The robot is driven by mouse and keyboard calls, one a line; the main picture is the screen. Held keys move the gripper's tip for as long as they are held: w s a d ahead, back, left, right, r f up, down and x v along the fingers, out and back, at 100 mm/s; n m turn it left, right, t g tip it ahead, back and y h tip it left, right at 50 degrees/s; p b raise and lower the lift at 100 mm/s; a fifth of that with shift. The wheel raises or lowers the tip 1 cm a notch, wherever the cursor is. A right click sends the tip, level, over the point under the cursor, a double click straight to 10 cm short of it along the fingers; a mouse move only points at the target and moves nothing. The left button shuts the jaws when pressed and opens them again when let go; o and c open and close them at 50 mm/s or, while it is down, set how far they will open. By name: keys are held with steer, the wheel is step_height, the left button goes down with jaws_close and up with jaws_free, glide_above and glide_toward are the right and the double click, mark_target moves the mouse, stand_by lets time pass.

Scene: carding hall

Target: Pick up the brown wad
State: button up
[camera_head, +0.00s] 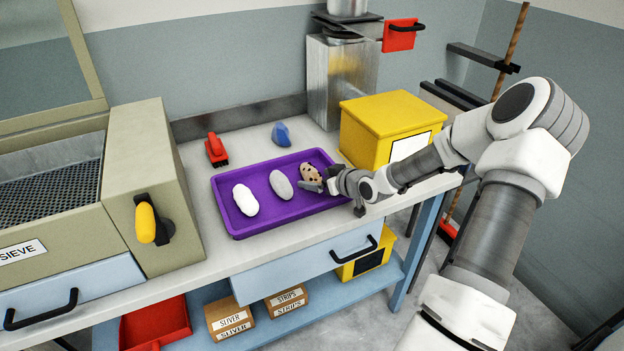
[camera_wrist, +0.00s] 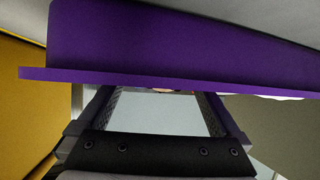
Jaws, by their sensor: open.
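The brown wad (camera_head: 311,173) is a tan lump with dark specks, lying at the right end of the purple tray (camera_head: 236,222). My gripper (camera_head: 322,186) is low over the tray's right end, right beside the brown wad; contact cannot be told. In the wrist view my gripper (camera_wrist: 160,92) shows its two fingers apart, with the tray wall (camera_wrist: 180,45) across the picture. Only a thin sliver of the brown wad (camera_wrist: 162,90) shows between the fingertips; the rest is hidden. A grey wad (camera_head: 281,185) and a white wad (camera_head: 245,199) lie left of it.
A yellow box (camera_head: 362,130) stands close behind my gripper. A red brush (camera_head: 216,150) and a blue object (camera_head: 281,134) lie behind the tray. The beige sieve machine (camera_head: 150,170) stands at left. The bench front (camera_head: 290,270) between has bare edge.

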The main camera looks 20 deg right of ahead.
steer(key=shift+x, duration=0.9)
steer(key=shift+c, duration=0.3)
steer(key=c, duration=1.4)
steer(key=shift+r, duration=0.15)
